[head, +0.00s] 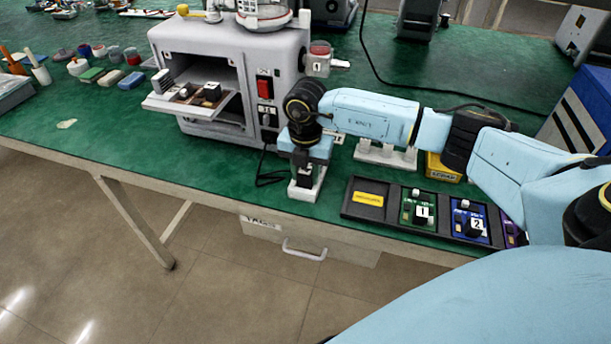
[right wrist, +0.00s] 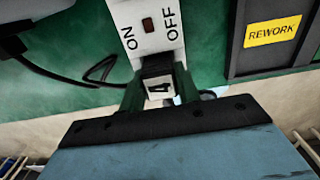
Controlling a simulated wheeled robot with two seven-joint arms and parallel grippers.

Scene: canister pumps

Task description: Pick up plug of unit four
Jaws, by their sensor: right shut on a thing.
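The plug of unit four (right wrist: 158,88) is a dark block with a white label reading 4. In the right wrist view it sits between my right gripper's fingers, at the near end of a white switched socket (right wrist: 148,30) marked ON and OFF. My right gripper (head: 304,176) points down over this socket (head: 306,191) near the bench's front edge. It is shut on the plug. Whether the plug is still seated in the socket I cannot tell. My left gripper is not in view.
A grey machine (head: 190,45) with a pulled-out tray (head: 190,103) stands left of my right arm. A dark rack (head: 375,212) with boards marked 1 and 2 lies to the right. A black cable (head: 268,178) runs beside the socket. The front-left green bench top (head: 100,150) is mostly clear.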

